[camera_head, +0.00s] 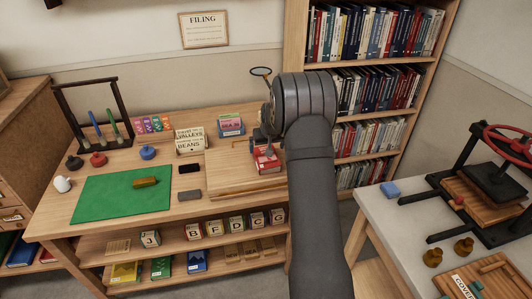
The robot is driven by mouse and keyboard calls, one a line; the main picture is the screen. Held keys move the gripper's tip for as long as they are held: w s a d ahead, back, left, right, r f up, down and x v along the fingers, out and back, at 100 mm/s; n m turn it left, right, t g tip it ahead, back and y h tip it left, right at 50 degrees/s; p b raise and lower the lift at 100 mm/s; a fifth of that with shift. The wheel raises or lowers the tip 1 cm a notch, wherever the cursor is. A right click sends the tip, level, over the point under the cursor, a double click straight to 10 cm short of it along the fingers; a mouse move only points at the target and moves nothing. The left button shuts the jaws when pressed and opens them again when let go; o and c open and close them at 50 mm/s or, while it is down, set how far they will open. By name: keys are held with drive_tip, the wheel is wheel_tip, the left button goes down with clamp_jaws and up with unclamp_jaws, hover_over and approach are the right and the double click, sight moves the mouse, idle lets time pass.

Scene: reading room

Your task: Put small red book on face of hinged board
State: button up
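A small red book (267,164) with a pale label or page edge is at the right part of a light wooden board (228,176), which I take to be the hinged board. My arm comes up from the bottom and bends over the table, and its thick wrist hides the right side of this area. My gripper (261,141) is just above the red book, close to its upper edge. The fingers are small and partly hidden, so I cannot tell whether they are open, shut or holding the book. I cannot tell whether the book touches the board.
A green mat (122,194) with a brass-coloured block (145,182) lies at the left. A bookcase (375,45) stands behind; a press (485,180) is at the right.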

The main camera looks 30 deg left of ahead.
sight(268, 162)
drive_tip(key=v, duration=0.5)
drive_tip(key=shift+r, duration=0.15)
drive_tip(key=x, duration=1.2)
drive_tip(key=shift+s, duration=0.1)
drive_tip(key=shift+r, duration=1.45)
